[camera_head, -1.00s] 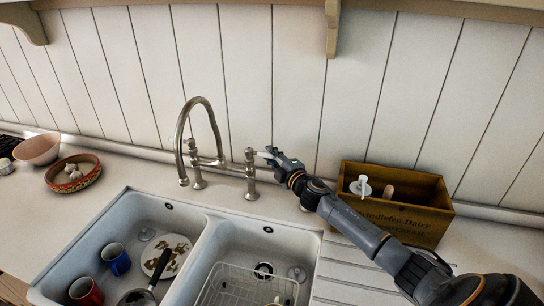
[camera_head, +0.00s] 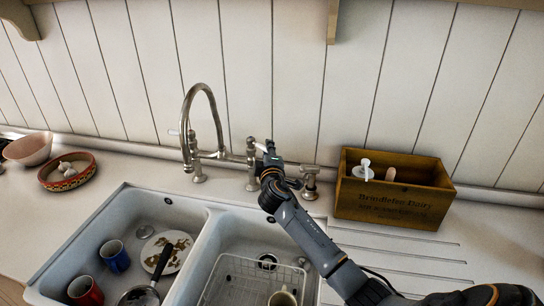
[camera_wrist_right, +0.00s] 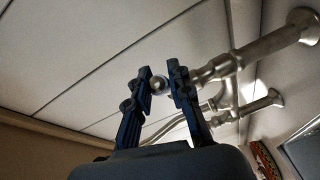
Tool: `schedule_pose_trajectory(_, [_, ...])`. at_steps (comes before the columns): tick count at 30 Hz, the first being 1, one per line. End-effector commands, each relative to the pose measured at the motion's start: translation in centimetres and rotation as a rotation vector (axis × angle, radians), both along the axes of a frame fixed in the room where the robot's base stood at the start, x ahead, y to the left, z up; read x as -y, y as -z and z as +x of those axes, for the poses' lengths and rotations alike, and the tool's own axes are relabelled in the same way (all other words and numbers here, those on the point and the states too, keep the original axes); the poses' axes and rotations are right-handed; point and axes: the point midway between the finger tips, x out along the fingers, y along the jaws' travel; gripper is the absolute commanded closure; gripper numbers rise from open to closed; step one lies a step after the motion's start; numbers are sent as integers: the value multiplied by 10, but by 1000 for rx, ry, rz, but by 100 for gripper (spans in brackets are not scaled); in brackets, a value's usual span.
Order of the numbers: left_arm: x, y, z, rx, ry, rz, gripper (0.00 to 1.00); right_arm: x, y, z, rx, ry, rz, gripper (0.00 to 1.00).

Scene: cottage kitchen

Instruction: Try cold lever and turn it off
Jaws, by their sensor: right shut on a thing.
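The metal bridge tap (camera_head: 207,150) with a tall curved spout stands behind the double sink. Its left handle with a pale lever (camera_head: 174,132) is clear of my arms. My right gripper (camera_head: 268,156) is at the tap's right handle, on its right side, with the pale lever (camera_head: 256,145) showing just beside it. In the right wrist view the gripper (camera_wrist_right: 161,82) has its two fingers on either side of a small round metal end (camera_wrist_right: 160,84), shut on it. No hot or cold marking can be read. No water is visible from the spout. My left gripper is not in view.
The sink (camera_head: 205,268) holds a blue mug (camera_head: 115,257), a red mug (camera_head: 84,291), a dirty plate, a pan and a wire rack (camera_head: 240,280). Bowls (camera_head: 66,178) stand left.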

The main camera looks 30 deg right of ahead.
Motion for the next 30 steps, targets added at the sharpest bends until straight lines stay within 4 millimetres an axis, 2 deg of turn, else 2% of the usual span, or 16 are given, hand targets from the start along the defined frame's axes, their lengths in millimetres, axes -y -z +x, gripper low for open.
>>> schedule_pose_trajectory(1, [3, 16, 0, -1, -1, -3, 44, -8, 8, 1, 7, 41, 14, 100])
schedule_pose_trajectory(8, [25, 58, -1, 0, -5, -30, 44, -23, 9, -1, 5, 255, 10, 100])
schedule_pose_trajectory(15, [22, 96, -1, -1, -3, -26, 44, -35, 7, 0, 4, 442, 5, 100])
schedule_pose_trajectory(21, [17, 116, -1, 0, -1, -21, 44, -42, 5, 1, 3, 551, 2, 100])
schedule_pose_trajectory(30, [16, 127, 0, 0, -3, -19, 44, -47, 1, 2, 2, 624, 1, 100])
